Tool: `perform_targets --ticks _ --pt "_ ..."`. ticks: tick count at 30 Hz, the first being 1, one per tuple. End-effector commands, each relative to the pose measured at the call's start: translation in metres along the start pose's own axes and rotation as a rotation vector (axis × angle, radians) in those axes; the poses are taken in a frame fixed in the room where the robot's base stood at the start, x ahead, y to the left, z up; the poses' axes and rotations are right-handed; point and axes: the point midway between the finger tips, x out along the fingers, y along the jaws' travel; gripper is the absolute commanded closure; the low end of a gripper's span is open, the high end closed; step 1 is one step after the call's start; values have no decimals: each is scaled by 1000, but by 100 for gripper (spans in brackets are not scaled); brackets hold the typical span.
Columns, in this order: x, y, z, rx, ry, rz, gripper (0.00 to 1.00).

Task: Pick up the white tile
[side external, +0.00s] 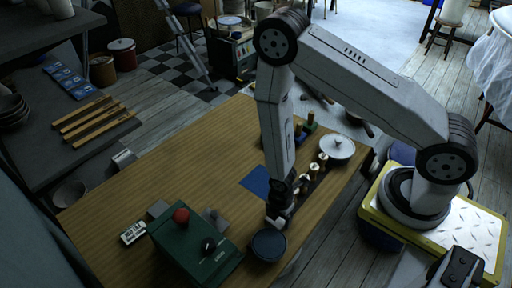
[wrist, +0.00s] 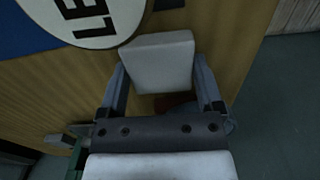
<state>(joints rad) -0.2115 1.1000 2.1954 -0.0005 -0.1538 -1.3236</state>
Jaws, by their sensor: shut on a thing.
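In the wrist view the white tile (wrist: 158,60), a plain squarish slab, sits between the two fingers of my gripper (wrist: 158,75). The fingers are shut on its left and right sides. In the side view my gripper (side external: 278,212) is low over the near right part of the wooden table, beside the dark round dish. The tile is too small and shaded there to make out clearly. I cannot tell whether it touches the table.
A white plate with black letters (wrist: 98,18) is close by. A dark round dish (side external: 268,245), a green box with a red knob (side external: 195,250) and a blue mat (side external: 254,181) surround my gripper. Small pots and a white lid (side external: 337,148) stand behind. The table's left middle is clear.

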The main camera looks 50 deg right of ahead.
Motion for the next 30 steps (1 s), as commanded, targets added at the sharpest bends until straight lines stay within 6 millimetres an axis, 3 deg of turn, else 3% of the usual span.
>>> perform_targets --ticks 11,30 --pt "-13 1 0 0 0 1 81" --pt "-80 0 0 0 1 2 81"
